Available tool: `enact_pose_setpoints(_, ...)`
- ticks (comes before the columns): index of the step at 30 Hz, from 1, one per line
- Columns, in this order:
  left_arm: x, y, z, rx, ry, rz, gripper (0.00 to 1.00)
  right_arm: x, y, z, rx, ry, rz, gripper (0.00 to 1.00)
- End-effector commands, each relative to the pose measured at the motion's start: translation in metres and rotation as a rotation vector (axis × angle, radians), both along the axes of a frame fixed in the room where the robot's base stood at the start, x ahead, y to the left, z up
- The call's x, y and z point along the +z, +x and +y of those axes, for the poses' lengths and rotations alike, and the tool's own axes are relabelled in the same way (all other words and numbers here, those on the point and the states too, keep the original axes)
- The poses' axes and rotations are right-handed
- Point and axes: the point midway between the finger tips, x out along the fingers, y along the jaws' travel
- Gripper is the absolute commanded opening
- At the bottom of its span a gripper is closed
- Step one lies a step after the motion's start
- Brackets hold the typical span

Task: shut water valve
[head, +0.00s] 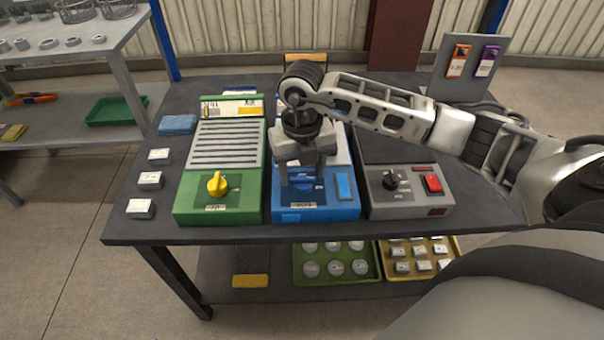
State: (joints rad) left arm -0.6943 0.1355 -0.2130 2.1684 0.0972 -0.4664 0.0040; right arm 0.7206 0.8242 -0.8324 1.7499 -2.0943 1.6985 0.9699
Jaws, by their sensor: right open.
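A blue box (318,214) stands in the middle of the dark table, between a green box and a grey box. Blue marks it as the likely water unit, but its label is too small to read. My right gripper (302,176) points down over the front half of the blue box, with its jaws open. A dark blue part, perhaps the valve's knob, shows only partly by the fingertips; the gripper hides most of it. I cannot tell whether the fingers touch it or which way it is turned. My left gripper is not in view.
The green box (250,185) has a yellow knob (217,184). The grey box (410,208) has a black knob (391,180) and a red switch (433,184). Several small pale blocks and a blue cloth (177,124) lie at the left. Trays sit on the shelf below.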

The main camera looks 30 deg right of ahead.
Motion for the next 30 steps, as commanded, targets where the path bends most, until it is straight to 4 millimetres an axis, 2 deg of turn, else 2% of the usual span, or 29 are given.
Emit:
enact_pose_setpoints(5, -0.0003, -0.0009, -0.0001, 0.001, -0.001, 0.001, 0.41, -0.0142, -0.0001, -0.0001, 0.000, 0.000, 0.000, 0.57)
enact_pose_setpoints(14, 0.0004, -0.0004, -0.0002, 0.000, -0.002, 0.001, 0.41, -0.0160, 0.0000, 0.0001, 0.001, 0.001, -0.001, 0.57)
enact_pose_setpoints(18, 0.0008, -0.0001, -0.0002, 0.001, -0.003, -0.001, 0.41, -0.0158, 0.0000, 0.0001, 0.001, 0.000, 0.000, 0.25)
enact_pose_setpoints(30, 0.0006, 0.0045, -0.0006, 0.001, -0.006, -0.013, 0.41, -0.0163, 0.0003, -0.0001, 0.054, 0.000, -0.001, 0.25)
